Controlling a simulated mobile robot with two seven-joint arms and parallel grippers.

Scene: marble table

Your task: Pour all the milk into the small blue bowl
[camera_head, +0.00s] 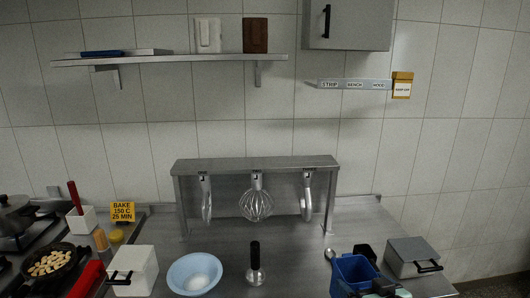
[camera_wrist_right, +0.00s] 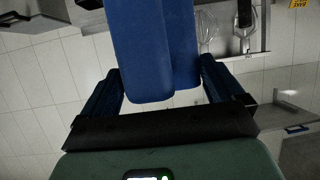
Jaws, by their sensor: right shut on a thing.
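The small blue bowl (camera_head: 183,278) stands on the steel counter, left of the middle in the head view. A pale round patch shows in its bottom; I cannot tell whether that is milk. My right gripper (camera_head: 384,287) is at the bottom right of the head view, shut on a blue jug (camera_head: 345,272) with an open top. The jug is well to the right of the bowl, and its inside looks dark. In the right wrist view, the blue jug (camera_wrist_right: 145,50) lies between the fingers of my right gripper (camera_wrist_right: 160,66). My left gripper is not in view.
A black-handled tool (camera_head: 254,262) stands between bowl and jug. A pan (camera_head: 50,264) is at far left.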

